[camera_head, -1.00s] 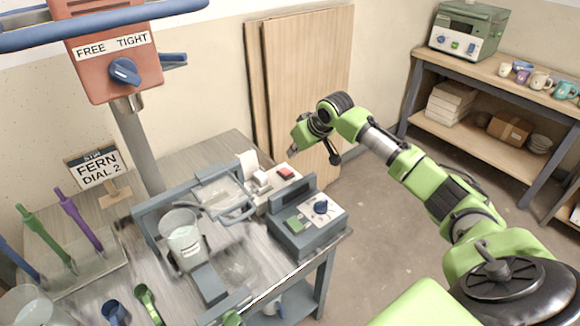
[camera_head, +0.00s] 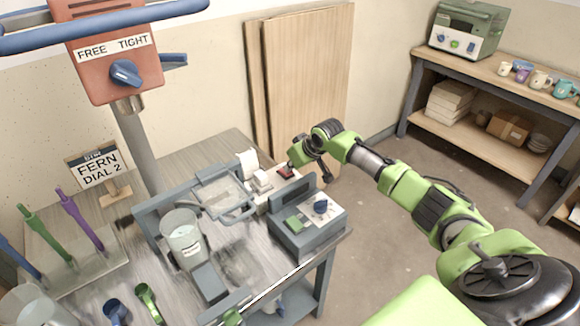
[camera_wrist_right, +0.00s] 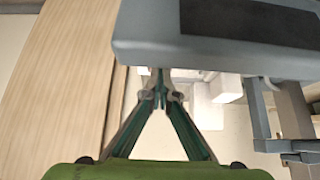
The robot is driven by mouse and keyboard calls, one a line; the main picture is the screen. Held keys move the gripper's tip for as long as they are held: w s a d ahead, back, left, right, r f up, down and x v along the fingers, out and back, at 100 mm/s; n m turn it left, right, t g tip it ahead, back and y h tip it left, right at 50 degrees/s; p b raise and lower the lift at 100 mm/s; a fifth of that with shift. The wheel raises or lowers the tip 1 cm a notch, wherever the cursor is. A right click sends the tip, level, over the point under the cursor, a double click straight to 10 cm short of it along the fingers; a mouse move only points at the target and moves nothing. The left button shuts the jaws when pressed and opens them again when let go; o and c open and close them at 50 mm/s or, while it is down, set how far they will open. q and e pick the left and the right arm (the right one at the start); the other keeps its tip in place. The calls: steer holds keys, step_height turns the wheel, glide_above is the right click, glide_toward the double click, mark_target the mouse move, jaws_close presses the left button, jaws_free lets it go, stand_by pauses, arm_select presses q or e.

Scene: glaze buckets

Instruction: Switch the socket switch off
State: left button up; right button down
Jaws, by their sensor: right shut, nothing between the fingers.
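The socket strip (camera_head: 262,186) lies at the back right of the bench, with white plugs in it and a red switch (camera_head: 286,173) at its far right end. Which way the switch is tipped is too small to tell. My right gripper (camera_head: 289,164) is shut and empty, close to the red switch in the head view; whether it touches is not clear. In the right wrist view the shut fingertips (camera_wrist_right: 160,82) meet, with pale blocks behind them, and the red switch does not show. My left gripper is not in view.
A grey control box (camera_head: 308,222) with a blue knob and green button stands just in front of the strip. A bucket (camera_head: 185,238) stands in a grey frame to its left. Wooden boards (camera_head: 305,85) lean on the wall behind. The floor at right is clear.

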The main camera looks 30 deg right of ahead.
steer(key=shift+s+f, duration=0.2)
steer(key=shift+f, duration=0.25)
steer(key=shift+t, duration=0.4)
steer(key=shift+r, duration=0.1)
steer(key=shift+w, duration=0.1)
steer(key=shift+w+r, duration=0.35)
steer(key=shift+w, duration=0.3)
steer(key=shift+r, duration=0.1)
